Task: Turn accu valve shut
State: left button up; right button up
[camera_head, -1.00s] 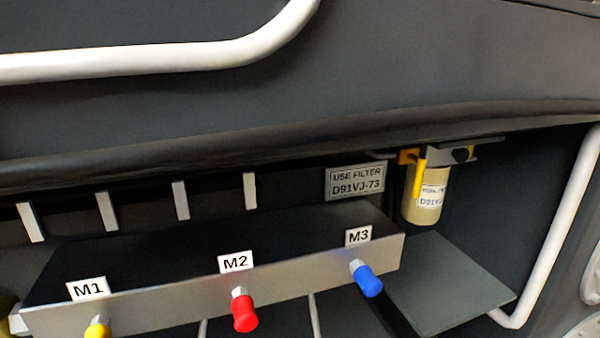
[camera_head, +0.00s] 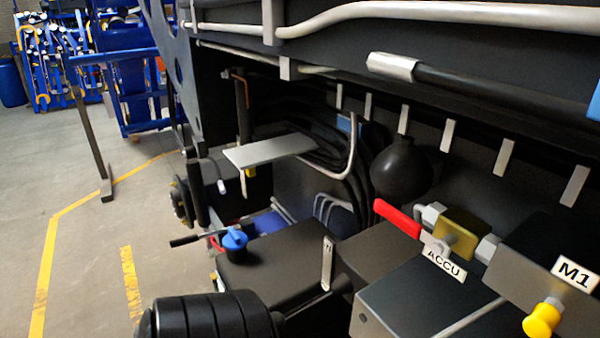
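The accu valve has a red lever handle (camera_head: 397,218) and a brass-coloured body (camera_head: 462,234) with silver fittings, right of centre in the head view. The lever slants from upper left down to the valve at its right end. A white ACCU label (camera_head: 443,263) sits just below it. A round black accumulator (camera_head: 401,172) is behind and above the lever. Neither of my grippers is in view.
Right of the valve is a block with an M1 label (camera_head: 575,274) and a yellow cap (camera_head: 541,319). A grey rail (camera_head: 350,14) runs above. A blue-topped part with a black handle (camera_head: 234,240) stands left. Open floor (camera_head: 75,210) with yellow lines lies at far left.

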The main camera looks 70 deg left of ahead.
aim_at(408, 224)
jog(key=k+u, duration=0.1)
jog(key=u, duration=1.2)
jog(key=j+z, duration=0.2)
jog(key=j, duration=0.6)
jog(key=i, duration=0.05)
